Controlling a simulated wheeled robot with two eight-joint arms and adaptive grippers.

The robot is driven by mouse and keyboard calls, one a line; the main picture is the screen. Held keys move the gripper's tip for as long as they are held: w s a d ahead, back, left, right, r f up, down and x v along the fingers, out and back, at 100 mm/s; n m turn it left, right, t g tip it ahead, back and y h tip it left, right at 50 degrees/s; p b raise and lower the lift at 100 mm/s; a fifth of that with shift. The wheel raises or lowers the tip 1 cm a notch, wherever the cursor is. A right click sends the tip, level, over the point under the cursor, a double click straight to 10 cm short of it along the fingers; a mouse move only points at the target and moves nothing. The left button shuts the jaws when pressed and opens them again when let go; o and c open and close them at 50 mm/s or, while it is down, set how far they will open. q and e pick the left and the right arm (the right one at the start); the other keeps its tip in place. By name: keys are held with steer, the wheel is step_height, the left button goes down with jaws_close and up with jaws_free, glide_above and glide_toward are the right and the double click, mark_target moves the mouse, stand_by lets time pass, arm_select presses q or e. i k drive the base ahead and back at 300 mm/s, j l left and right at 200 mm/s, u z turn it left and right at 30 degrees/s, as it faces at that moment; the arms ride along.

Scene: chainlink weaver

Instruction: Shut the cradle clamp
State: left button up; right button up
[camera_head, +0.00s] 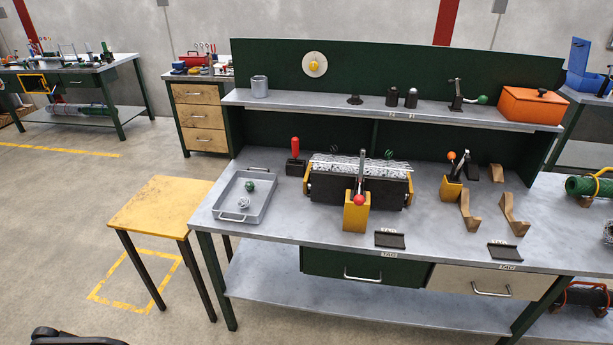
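A black cradle (330,188) with yellow end pieces stands on the grey workbench. A strip of silvery wire mesh (335,166) lies along its top. A clamp with a yellow block base (355,217) stands at the cradle's front middle. Its grey lever (362,168) stands roughly upright, and a red ball (359,200) shows at the block's top. I cannot tell from here whether the clamp presses on the mesh. Neither of my grippers is in view.
A grey tray (268,207) with small items sits left of the cradle. A red-handled tool (295,150) stands behind left. A second yellow-based lever tool (451,190) and wooden brackets (468,213) are at right. A yellow-topped stool (160,204) stands left of the bench.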

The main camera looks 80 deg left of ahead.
mark_target(359, 201)
steer(key=u, duration=2.4)
